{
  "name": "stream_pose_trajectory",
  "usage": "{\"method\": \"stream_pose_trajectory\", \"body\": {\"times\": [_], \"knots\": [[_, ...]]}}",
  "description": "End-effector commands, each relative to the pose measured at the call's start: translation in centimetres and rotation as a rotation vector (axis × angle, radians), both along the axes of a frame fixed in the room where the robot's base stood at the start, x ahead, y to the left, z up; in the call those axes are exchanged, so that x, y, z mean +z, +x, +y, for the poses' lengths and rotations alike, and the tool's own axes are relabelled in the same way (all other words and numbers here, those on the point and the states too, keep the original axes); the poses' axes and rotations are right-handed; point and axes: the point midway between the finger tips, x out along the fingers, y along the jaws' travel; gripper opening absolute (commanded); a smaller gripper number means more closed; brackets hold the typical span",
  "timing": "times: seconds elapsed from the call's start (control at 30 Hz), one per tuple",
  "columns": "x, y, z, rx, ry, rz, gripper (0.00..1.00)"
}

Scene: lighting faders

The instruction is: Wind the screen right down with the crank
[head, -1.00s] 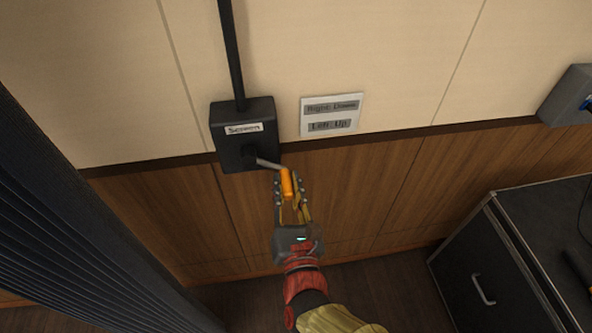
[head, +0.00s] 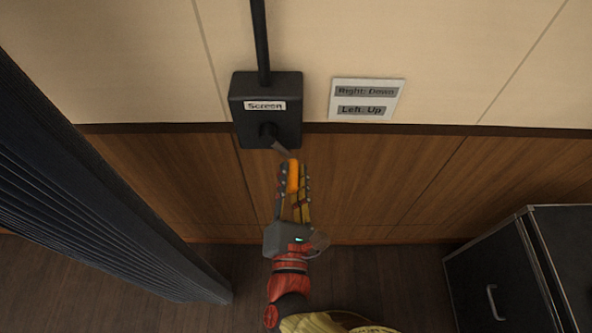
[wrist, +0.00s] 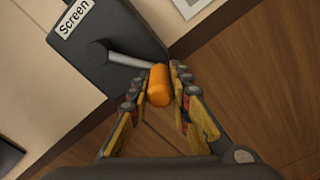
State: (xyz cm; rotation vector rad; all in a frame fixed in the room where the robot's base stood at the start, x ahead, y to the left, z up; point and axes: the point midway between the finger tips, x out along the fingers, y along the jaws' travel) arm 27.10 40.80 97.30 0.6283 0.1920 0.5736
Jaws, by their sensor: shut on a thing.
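A black box (head: 267,92) labelled "Screen" is fixed to the wall, with a dark rod running up from its top. It also shows in the wrist view (wrist: 110,50). A grey crank arm (head: 281,147) comes from its lower front and points down and right to an orange handle (head: 293,176). My gripper (head: 293,180) is shut on the orange handle, below the box. In the wrist view the orange handle (wrist: 159,85) sits between the two fingers. The screen itself cannot be made out.
A sign (head: 366,100) right of the box reads "Right: Down" and "Left: Up". A dark pleated curtain-like panel (head: 90,180) stands at the left. A black case (head: 495,275) with a handle stands at the lower right. Floor between them is clear.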

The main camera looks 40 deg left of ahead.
Motion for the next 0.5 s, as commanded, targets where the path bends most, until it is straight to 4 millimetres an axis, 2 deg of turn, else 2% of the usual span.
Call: {"method": "stream_pose_trajectory", "body": {"times": [0.03, 0.47, 0.5], "knots": [[-0.6, -0.07, -0.09, -0.001, -0.006, 0.006, 0.0], [-0.65, -0.15, -0.07, -0.001, -0.003, 0.008, 0.0], [-0.64, -0.15, -0.08, -0.001, -0.003, 0.008, 0.2]]}}
